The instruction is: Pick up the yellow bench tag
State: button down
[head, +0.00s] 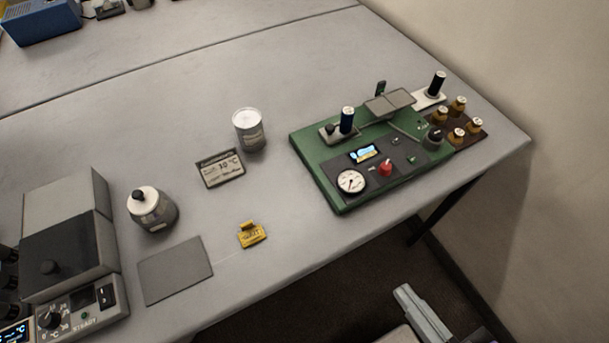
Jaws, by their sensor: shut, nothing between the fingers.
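The yellow bench tag (252,235) lies on the grey bench near its front edge, with a small raised yellow part at its back and dark print on its face. It lies right of a flat grey plate and below a small label card. My gripper (407,296) shows at the bottom right, partly cut off by the picture edge. Its grey fingers are shut and empty, out past the bench's front edge and well to the right of the tag. Nothing covers the tag.
A lidded jar (152,210), grey plate (175,269), label card (220,168) and white-topped can (249,130) stand around the tag. A green instrument board (325,178) with knobs is at right, a grey heater unit (70,235) at left. Bench between tag and board is clear.

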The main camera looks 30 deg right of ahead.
aim_at(251, 234)
jog(key=i+u, duration=0.1)
jog(key=u, duration=0.35)
jog(key=l+u, duration=0.15)
jog(key=u, duration=0.25)
jog(key=l+u, duration=0.15)
jog(key=u, duration=0.3)
jog(key=i+l+u, duration=0.1)
jog(key=u, duration=0.3)
